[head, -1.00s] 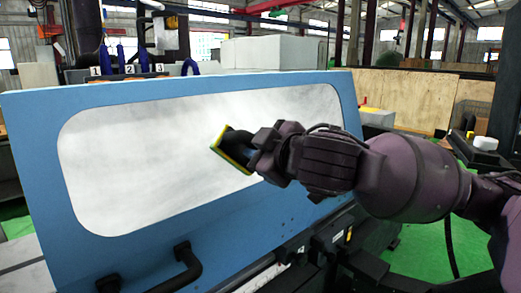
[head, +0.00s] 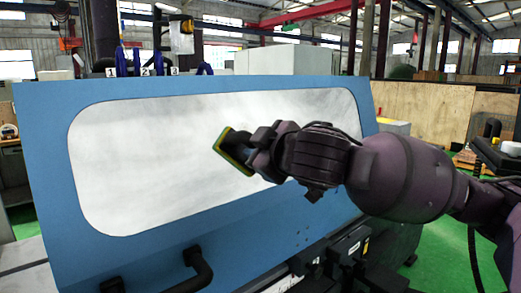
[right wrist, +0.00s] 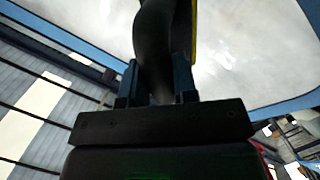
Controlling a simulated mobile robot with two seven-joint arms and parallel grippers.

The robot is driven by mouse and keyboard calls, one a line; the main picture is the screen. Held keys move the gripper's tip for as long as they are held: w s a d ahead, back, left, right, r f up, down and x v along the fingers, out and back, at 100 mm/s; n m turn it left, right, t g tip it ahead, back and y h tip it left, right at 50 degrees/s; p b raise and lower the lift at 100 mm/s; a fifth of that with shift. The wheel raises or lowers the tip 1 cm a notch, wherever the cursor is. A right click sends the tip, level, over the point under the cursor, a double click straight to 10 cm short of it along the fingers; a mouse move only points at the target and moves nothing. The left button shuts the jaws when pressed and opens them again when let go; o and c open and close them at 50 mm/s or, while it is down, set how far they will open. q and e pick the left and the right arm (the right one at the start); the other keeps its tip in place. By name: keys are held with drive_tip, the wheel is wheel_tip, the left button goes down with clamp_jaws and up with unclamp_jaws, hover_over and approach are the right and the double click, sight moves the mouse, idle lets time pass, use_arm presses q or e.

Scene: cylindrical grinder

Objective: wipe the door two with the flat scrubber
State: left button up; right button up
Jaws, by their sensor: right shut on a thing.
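The door (head: 45,150) is a blue panel with a large rounded window (head: 130,170), whose pane looks cloudy and smudged. The flat scrubber (head: 233,151) has a yellow-green edged pad and a dark handle. My right gripper (head: 255,152) is shut on the handle and holds the pad in front of the middle of the window. I cannot tell whether the pad touches the pane. In the right wrist view the dark handle (right wrist: 155,50) stands between the fingers, with the cloudy window (right wrist: 240,50) behind. My left gripper is not in view.
A black bar handle (head: 198,270) sticks out from the lower part of the door. Hooks with number tags 1, 2 and 3 (head: 143,71) stand behind its top edge. Green floor (head: 440,250) shows at the right.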

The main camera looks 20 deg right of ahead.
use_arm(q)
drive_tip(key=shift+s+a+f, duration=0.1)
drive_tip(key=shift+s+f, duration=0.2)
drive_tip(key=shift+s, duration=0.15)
use_arm(e)
drive_tip(key=shift+w, duration=0.15)
drive_tip(key=shift+w+a+f, duration=0.15)
drive_tip(key=shift+w, duration=0.05)
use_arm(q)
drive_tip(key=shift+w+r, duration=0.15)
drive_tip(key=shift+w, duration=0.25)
use_arm(e)
drive_tip(key=shift+w+a, duration=0.1)
drive_tip(key=shift+w, duration=0.15)
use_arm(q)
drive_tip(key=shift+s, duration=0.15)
use_arm(e)
drive_tip(key=shift+w+f, duration=0.15)
drive_tip(key=shift+w, duration=0.1)
